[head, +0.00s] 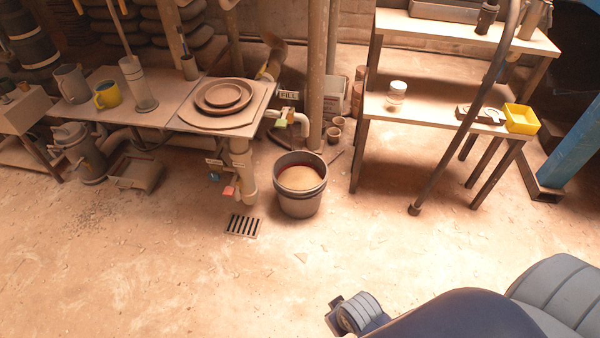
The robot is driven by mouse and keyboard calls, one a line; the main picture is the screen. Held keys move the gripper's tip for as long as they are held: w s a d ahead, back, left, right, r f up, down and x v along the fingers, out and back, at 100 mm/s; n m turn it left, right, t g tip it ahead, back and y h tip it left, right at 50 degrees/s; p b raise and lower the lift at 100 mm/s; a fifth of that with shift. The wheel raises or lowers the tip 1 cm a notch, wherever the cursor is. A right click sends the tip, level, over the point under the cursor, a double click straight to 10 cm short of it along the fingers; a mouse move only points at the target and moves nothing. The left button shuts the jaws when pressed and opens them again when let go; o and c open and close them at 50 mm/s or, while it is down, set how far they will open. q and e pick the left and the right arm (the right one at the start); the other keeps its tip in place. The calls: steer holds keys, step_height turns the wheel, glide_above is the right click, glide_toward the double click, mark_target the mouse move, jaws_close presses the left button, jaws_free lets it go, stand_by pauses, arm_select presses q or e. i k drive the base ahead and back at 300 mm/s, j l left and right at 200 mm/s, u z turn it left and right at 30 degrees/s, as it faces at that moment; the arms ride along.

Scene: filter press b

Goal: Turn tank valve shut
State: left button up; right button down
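Several small valve-like fittings show in the head view. One with a yellow-green part (281,123) sits on the pale pipe beside the FILL sign (289,95), above and behind the bucket. A blue piece (214,177) and an orange-red piece (229,191) are by the pipe under the table's right end, with small labels near them. I cannot tell which one is the tank valve, nor whether any is open or shut. Part of my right arm (430,318) comes in at the bottom right, well apart from the fittings. Neither gripper's fingers show.
A table (180,85) carries mugs and round plates. A stepped bench (440,108) stands right. The floor in front is mostly clear.

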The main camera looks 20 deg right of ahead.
mark_target(263, 68)
steer(key=i+l, duration=0.7)
steer(key=i+l+z, duration=0.15)
steer(key=i+l, duration=0.55)
steer(key=i, duration=0.2)
steer(key=k+j+z, duration=0.15)
steer(key=j+z, duration=0.2)
